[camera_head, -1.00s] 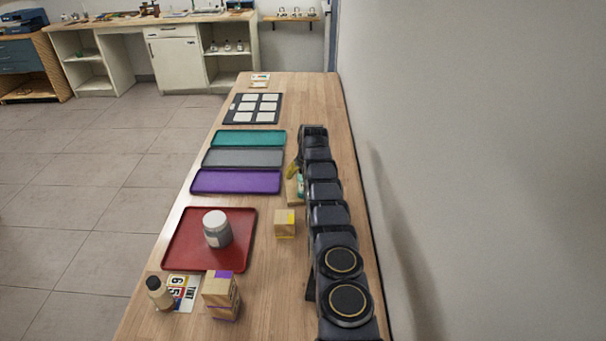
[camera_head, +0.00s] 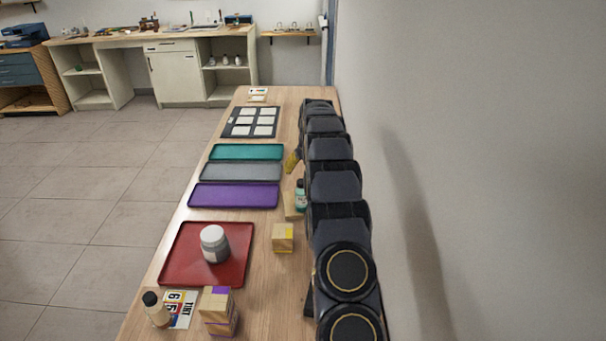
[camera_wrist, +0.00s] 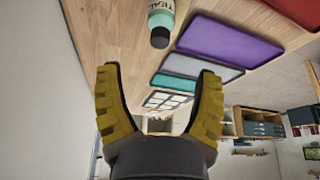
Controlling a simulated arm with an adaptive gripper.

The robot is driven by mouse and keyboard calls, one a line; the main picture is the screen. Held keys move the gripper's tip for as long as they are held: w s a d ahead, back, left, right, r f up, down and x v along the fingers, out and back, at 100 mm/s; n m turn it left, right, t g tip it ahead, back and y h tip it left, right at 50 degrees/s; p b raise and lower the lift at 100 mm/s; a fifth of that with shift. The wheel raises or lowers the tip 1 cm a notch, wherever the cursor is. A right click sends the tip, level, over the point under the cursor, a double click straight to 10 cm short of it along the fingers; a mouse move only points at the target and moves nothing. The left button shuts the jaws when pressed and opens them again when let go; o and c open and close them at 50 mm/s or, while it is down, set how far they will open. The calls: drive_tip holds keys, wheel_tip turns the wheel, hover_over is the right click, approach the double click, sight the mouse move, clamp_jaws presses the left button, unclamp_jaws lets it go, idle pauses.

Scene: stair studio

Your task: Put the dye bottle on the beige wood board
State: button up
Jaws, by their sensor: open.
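A bottle with a teal label and dark cap (camera_wrist: 161,22) shows at the top of the wrist view, its label reading TEAL. In the head view this teal bottle (camera_head: 301,196) stands upright beside my arm. A small beige wooden piece (camera_head: 290,207) sits next to it, partly hidden; I cannot tell whether it is a board or a block, or whether the bottle stands on it. My gripper (camera_wrist: 157,75) is open and empty, its yellow fingers spread, with the bottle beyond the tips. In the head view a yellow finger (camera_head: 292,161) shows behind the bottle.
Purple (camera_head: 235,195), grey (camera_head: 241,171) and teal (camera_head: 246,152) trays lie left of my arm. A red tray (camera_head: 178,264) holds a white-lidded jar (camera_head: 214,245). Wooden blocks (camera_head: 283,238) (camera_head: 219,312) and a cream bottle (camera_head: 157,311) stand nearer. A wall (camera_head: 470,180) is close right.

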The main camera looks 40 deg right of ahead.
drive_tip(key=shift+s+a+r, duration=0.1)
drive_tip(key=shift+r, duration=0.2)
drive_tip(key=s+a+r+n+g+y, duration=0.1)
drive_tip(key=s+a+r, duration=0.25)
drive_tip(key=a, duration=0.55)
drive_tip(key=s+a+r+n+g, duration=0.1)
drive_tip(key=s+a+r, duration=0.25)
drive_tip(key=a, duration=0.55)
drive_tip(key=s+a+r+n+g+y, duration=0.1)
drive_tip(key=s+a+r, duration=0.3)
drive_tip(key=a, duration=0.5)
drive_tip(key=s+a+n+g, duration=0.1)
drive_tip(key=s+a, duration=0.6)
drive_tip(key=s, duration=0.5)
drive_tip(key=s+a+n+g, duration=0.1)
drive_tip(key=s+a+n, duration=0.1)
drive_tip(key=s+a, duration=0.5)
drive_tip(key=s, duration=0.6)
drive_tip(key=shift+s+a+r+g, duration=0.2)
drive_tip(key=shift+s+a+g, duration=0.05)
drive_tip(key=shift+g, duration=0.05)
